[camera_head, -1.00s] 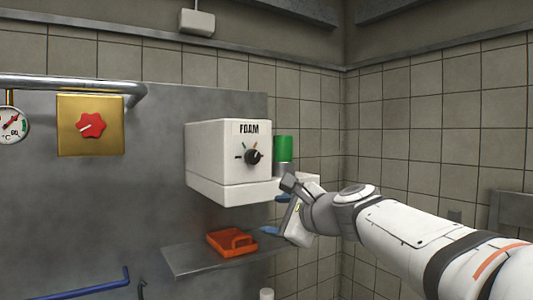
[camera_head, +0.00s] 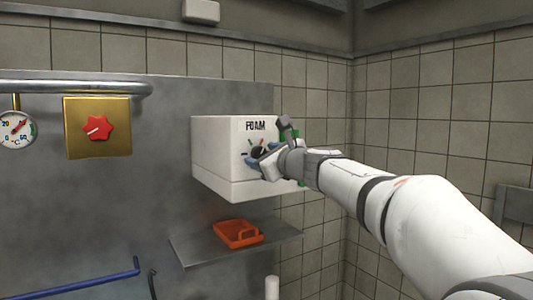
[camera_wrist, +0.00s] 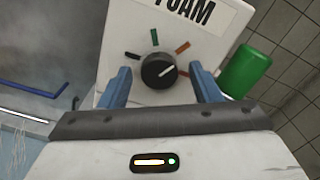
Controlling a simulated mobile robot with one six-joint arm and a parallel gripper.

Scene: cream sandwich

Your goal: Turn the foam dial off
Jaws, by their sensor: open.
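The foam dial (camera_wrist: 158,71) is a round black knob with a white pointer line on the white box labelled FOAM (camera_head: 222,155). My gripper (camera_wrist: 163,85) is open, with one blue finger on each side of the dial. I cannot tell whether the fingers touch it. In the head view the gripper (camera_head: 262,160) is at the box's front and partly covers the dial.
A green cylinder (camera_wrist: 245,72) stands right of the box. Below is a metal shelf (camera_head: 197,252) with an orange tray (camera_head: 238,234). To the left are a brass panel with a red knob (camera_head: 97,129), a gauge (camera_head: 17,130) and a blue pipe (camera_head: 85,287).

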